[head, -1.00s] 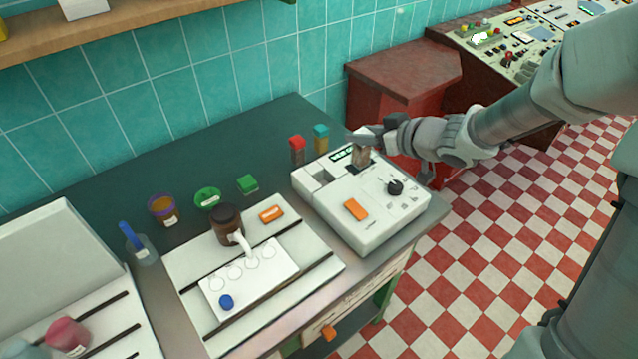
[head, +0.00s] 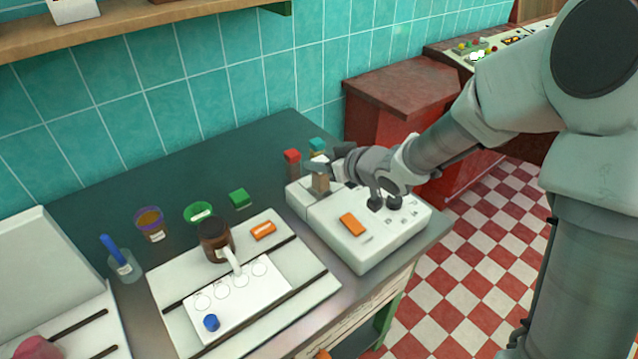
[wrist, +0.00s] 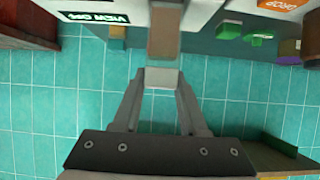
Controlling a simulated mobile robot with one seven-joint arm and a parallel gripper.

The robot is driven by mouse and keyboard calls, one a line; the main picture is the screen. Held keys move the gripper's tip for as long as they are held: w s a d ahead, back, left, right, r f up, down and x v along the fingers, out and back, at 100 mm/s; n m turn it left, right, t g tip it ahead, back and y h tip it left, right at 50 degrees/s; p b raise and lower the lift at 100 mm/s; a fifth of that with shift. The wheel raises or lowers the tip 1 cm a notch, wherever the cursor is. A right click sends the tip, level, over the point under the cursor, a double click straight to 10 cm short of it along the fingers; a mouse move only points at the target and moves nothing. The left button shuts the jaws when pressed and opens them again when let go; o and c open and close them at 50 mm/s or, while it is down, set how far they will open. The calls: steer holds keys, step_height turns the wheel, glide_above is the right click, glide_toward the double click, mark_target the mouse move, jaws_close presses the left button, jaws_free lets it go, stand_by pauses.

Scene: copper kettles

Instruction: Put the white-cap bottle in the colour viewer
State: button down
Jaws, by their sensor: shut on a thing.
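The white-cap bottle (head: 320,185) has a brownish body and is upright in my gripper (head: 318,165). My gripper is shut on its white cap (wrist: 161,77), and the brown body (wrist: 164,36) extends away from the fingers in the wrist view. The bottle is at the viewer's back left part. I cannot tell whether its base is above the viewer or inside an opening, and my gripper hides the viewer's display in the head view.
A red-cap bottle (head: 292,162) and a teal-cap bottle (head: 317,147) stand close behind the viewer. A brown jar (head: 215,238) is on the white board (head: 317,293).

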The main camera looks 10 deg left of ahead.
mark_target(325, 178)
steer(key=shift+a+f, duration=0.3)
steer(key=shift+f, duration=0.1)
steer(key=shift+w+f+b, duration=0.1)
steer(key=shift+f+b, duration=0.7)
steer(key=shift+f, duration=0.9)
steer(key=shift+f, duration=0.15)
steer(key=shift+c, duration=2.2)
jaws_free()
